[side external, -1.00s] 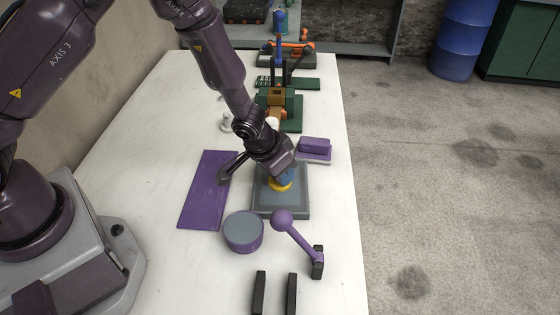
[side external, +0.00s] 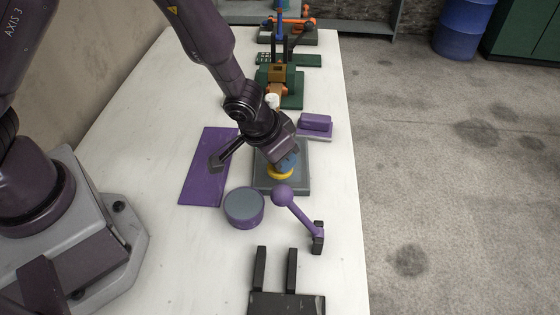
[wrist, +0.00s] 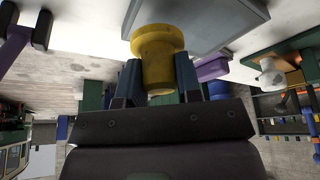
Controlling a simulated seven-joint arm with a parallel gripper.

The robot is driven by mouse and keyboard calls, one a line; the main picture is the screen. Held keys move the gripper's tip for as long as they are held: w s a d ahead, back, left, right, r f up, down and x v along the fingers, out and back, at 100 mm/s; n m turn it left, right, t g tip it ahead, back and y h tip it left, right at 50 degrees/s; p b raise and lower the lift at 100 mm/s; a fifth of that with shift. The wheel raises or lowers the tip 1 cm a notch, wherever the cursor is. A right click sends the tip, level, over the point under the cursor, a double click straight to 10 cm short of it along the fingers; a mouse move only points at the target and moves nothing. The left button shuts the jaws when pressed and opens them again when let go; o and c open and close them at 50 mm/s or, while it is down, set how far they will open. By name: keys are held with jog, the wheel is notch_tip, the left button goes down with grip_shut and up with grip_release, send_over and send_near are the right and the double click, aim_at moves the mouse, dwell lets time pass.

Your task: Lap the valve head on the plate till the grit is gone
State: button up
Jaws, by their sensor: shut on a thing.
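The valve head is a yellow flanged piece (wrist: 158,45). It also shows in the side view (side external: 279,174), below my gripper (side external: 286,162). My gripper is shut on its narrower part, with one blue finger on each side in the wrist view. The lapping plate (side external: 300,184) is a grey slab on the bench, and its edge shows in the wrist view (wrist: 215,22). The flange faces the plate and appears to rest on its near half; exact contact is hard to tell. No grit can be made out; the face under the flange is hidden.
A purple mat (side external: 203,168) lies left of the plate. A grey-topped purple tin (side external: 244,207) and a purple ball-ended lever (side external: 300,218) stand close in front. A purple block (side external: 315,122) sits behind right, and a green fixture (side external: 293,91) behind. The white bench's left front (side external: 175,265) is clear.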

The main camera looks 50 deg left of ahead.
jog(key=shift+r, duration=2.25)
